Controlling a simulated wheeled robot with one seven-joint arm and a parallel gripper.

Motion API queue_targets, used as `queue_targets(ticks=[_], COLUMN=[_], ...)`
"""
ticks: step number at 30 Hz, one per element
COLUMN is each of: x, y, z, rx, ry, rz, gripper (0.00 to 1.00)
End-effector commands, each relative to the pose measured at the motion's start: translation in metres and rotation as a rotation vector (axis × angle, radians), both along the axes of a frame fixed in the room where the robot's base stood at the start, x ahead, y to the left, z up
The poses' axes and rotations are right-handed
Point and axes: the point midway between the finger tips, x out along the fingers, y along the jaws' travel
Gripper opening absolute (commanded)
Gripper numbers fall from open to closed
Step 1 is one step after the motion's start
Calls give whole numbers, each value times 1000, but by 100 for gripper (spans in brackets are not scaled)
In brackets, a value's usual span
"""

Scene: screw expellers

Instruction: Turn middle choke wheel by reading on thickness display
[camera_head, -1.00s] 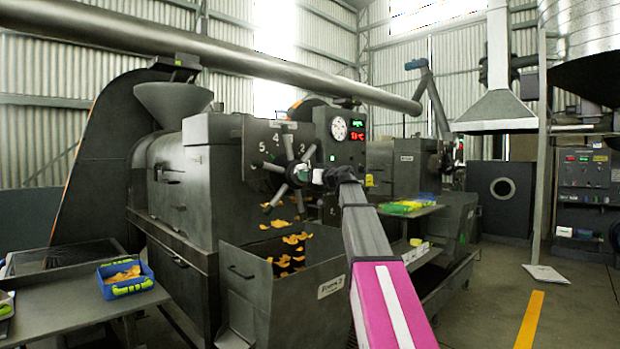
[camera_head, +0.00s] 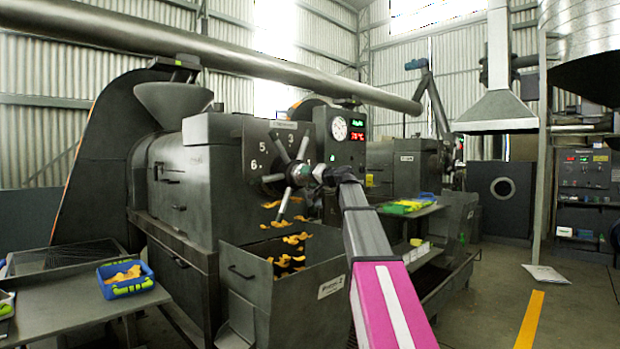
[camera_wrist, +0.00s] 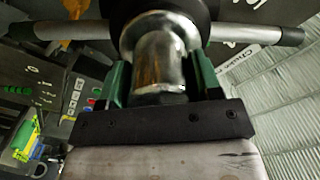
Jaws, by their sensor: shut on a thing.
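The choke wheel (camera_head: 282,147) is a grey hub with several spokes on the front of the nearest press (camera_head: 213,165). Numbers are marked around it on the press face. My gripper (camera_head: 316,173) reaches it from the right, at the wheel's centre. In the wrist view, the green fingers of my gripper (camera_wrist: 160,80) are shut on the wheel's shiny rounded metal hub (camera_wrist: 160,55); two spokes stick out left and right. Beside the wheel, a thickness display (camera_head: 357,124) shows a green line above a red one. The green line is too small to read.
A round white gauge (camera_head: 339,129) sits left of the display. A metal bin (camera_head: 245,300) with orange flakes falling into it stands under the wheel. A blue tray (camera_head: 126,288) lies on the left table. Other presses stand behind; open floor lies to the right.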

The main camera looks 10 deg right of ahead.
Motion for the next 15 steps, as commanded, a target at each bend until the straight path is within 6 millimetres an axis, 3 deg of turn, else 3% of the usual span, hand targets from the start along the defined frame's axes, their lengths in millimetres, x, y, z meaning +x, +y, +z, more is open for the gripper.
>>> queue_targets(ticks=[15], x=[0], y=[0], z=[1], rx=[394], ry=[286], rz=[1], gripper=[16])
